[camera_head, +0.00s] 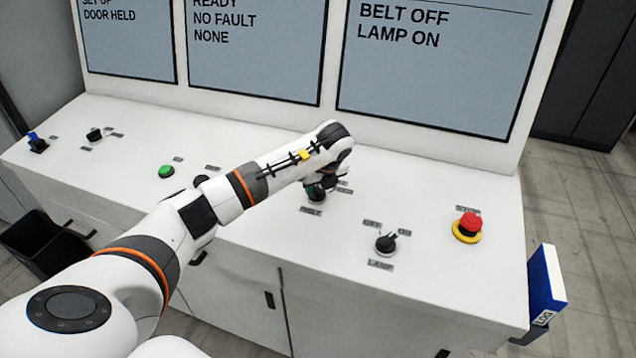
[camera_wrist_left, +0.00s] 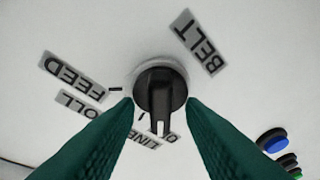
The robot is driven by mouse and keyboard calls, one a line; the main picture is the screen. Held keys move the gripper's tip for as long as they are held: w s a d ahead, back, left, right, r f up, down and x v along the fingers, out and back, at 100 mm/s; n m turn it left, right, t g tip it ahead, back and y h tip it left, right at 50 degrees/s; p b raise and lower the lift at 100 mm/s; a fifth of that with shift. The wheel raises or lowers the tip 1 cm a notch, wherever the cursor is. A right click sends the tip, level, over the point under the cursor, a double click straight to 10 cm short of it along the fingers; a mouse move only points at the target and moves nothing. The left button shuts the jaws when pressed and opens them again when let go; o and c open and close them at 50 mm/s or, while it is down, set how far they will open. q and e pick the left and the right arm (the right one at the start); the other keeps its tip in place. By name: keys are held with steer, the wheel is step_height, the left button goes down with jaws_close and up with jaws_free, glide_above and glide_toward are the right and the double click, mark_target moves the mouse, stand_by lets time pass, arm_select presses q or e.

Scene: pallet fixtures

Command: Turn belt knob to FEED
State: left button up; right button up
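The black belt knob (camera_wrist_left: 160,88) is in the middle of the left wrist view, above its BELT label as the panel reads. The knob's ridge, with a pale mark, points down the picture, toward partly hidden labels. The FEED label (camera_wrist_left: 75,76) is to the knob's left, with a short tick beside it. My left gripper (camera_wrist_left: 160,104) has its two green fingertips apart, one on each side of the knob; I cannot tell whether they touch it. In the head view my left gripper (camera_head: 316,194) is over the knob and mostly hides it. My right gripper is not in view.
A lamp knob (camera_head: 386,243) and a red emergency button (camera_head: 468,226) are to the right on the white console. A green button (camera_head: 166,171) is to the left. A screen (camera_head: 440,60) reads BELT OFF, LAMP ON. A blue log binder (camera_head: 545,280) hangs at the right edge.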

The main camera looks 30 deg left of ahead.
arm_select(q)
steer(key=shift+c, duration=0.2)
jaws_close()
